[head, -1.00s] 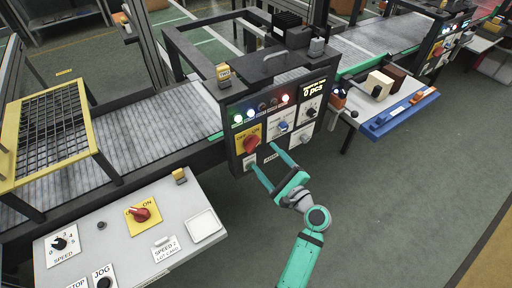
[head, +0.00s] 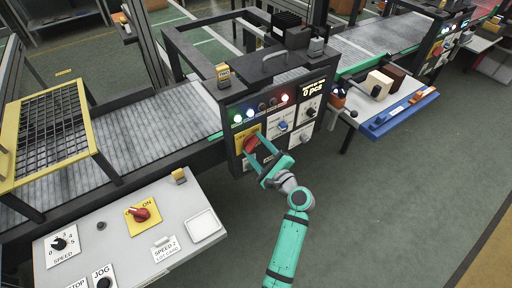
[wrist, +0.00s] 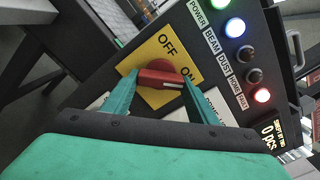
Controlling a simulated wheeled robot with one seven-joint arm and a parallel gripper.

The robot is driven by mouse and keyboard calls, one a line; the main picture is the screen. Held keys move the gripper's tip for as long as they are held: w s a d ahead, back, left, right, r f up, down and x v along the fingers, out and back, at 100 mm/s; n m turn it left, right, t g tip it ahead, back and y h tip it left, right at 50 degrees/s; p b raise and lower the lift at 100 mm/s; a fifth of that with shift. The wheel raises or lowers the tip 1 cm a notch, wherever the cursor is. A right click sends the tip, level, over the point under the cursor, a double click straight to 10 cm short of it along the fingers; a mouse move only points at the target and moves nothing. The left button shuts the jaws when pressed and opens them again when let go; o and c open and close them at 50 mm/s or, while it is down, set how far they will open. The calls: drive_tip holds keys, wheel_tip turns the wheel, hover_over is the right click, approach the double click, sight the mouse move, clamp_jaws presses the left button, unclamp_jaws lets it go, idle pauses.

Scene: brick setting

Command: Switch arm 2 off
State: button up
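The red rotary switch (head: 250,144) sits on a yellow OFF/ON plate (wrist: 155,98) on the front of the dark machine panel. In the wrist view the red knob (wrist: 160,76) lies crosswise, its white mark at the end toward ON. My gripper (head: 256,148) is at this panel, in front of the switch. In the wrist view my gripper's fingers (wrist: 160,82) stand apart, one on each side of the knob, very close to its ends. I cannot tell whether they touch it. Part of the plate is hidden behind the fingers.
Another red switch (head: 140,214) on a yellow plate is on the near grey console (head: 205,253). The panel has lit lamps (wrist: 235,27), a blue knob (head: 283,125) and a counter display (head: 313,89). A blue-edged shelf (head: 405,115) juts out at right. The floor in front is clear.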

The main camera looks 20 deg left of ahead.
drive_tip(key=shift+n, duration=0.3)
drive_tip(key=shift+c, duration=0.4)
drive_tip(key=n, duration=0.3)
drive_tip(key=shift+n, duration=0.4)
drive_tip(key=n, duration=0.4)
drive_tip(key=shift+r+n, duration=0.15)
drive_tip(key=shift+n, duration=0.15)
drive_tip(key=shift+s+r+n, duration=0.1)
drive_tip(key=shift+n, duration=4.3)
drive_tip(key=o, duration=1)
drive_tip(key=shift+r, duration=0.1)
drive_tip(key=shift+o, duration=0.2)
drive_tip(key=shift+d, duration=0.1)
drive_tip(key=v, duration=1)
drive_tip(key=shift+s+d, duration=0.2)
